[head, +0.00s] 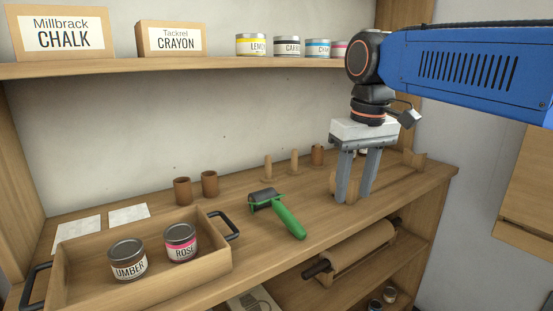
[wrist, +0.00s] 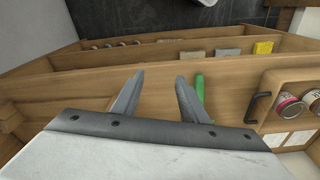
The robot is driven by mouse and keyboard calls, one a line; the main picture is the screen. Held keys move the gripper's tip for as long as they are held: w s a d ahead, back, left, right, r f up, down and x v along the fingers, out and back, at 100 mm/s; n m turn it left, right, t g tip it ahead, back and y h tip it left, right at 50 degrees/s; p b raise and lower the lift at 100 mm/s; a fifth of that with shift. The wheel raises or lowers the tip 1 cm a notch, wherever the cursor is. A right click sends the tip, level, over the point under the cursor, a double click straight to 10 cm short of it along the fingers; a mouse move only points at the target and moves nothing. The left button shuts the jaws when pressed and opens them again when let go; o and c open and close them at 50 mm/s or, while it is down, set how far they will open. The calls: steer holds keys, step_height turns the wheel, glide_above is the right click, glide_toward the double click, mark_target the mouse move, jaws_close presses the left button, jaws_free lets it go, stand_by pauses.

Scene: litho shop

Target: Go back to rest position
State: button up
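My gripper (head: 356,192) hangs from the blue arm at the right of the head view, fingers pointing down over the right part of the worktop. Its two grey fingers are apart with nothing between them; the wrist view also shows the open fingers (wrist: 156,85). A brayer with a green handle (head: 289,221) and dark roller lies on the worktop to the left of the fingers. In the wrist view the green handle (wrist: 199,87) shows just beyond the right finger. Whether the fingertips touch the worktop or wooden parts behind them cannot be told.
A wooden tray (head: 210,273) with black handles holds an umber tin (head: 127,260) and a rose tin (head: 181,243). Brown cups (head: 182,191) and wooden pegs (head: 294,162) stand along the back. An upper shelf (head: 200,67) carries boxes and tins. A large roller (head: 355,250) sits below.

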steer(key=s+d+f+m+t, duration=0.1)
steer(key=s+d+f+m, duration=0.1)
steer(key=s+d+f, duration=0.4)
steer(key=s+d+f+m+t, duration=0.1)
steer(key=s+d+f, duration=0.5)
steer(key=f, duration=0.9)
steer(key=s+t, duration=0.1)
steer(key=s, duration=0.2)
steer(key=shift+d+f+m, duration=0.3)
steer(key=shift+f+m, duration=0.05)
steer(key=shift+m, duration=0.05)
